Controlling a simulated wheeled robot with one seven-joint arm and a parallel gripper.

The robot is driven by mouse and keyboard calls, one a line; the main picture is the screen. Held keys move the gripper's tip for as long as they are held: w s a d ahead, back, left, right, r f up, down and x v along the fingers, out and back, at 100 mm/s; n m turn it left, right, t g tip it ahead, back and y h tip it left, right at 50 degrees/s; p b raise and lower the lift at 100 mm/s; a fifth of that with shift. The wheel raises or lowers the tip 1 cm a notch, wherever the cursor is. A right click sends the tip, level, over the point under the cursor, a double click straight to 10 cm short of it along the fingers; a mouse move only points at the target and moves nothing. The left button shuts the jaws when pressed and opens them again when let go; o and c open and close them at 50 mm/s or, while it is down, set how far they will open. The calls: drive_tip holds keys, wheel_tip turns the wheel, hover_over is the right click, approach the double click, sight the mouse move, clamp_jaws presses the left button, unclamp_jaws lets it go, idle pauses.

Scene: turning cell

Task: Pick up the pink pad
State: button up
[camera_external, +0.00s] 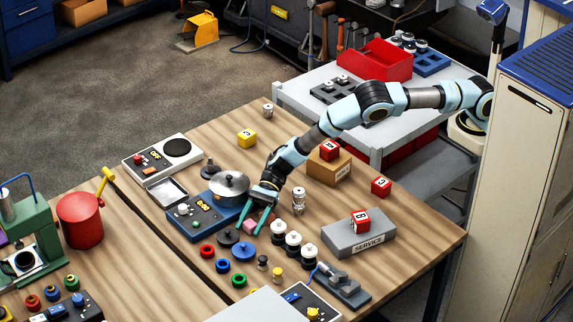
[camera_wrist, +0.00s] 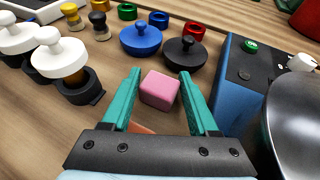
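The pink pad (camera_wrist: 160,90) is a small pink block on the wooden table. In the wrist view it lies between the two teal fingers of my gripper (camera_wrist: 160,85), with a gap on each side. My gripper is open and reaches down over the pad. In the external view the pad (camera_external: 250,225) shows only partly between the fingers of my gripper (camera_external: 252,226). I cannot tell how far the fingertips are above the table.
A blue device with a metal bowl (camera_external: 229,185) stands close to my gripper on one side. White-knobbed weights (camera_external: 293,243) stand on the other. A black lid (camera_wrist: 186,52) and a blue lid (camera_wrist: 141,38) lie just beyond the pad. A grey service block (camera_external: 358,233) stands to the right.

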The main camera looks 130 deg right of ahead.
drive_tip(key=c, duration=0.5)
drive_tip(key=shift+c, duration=0.2)
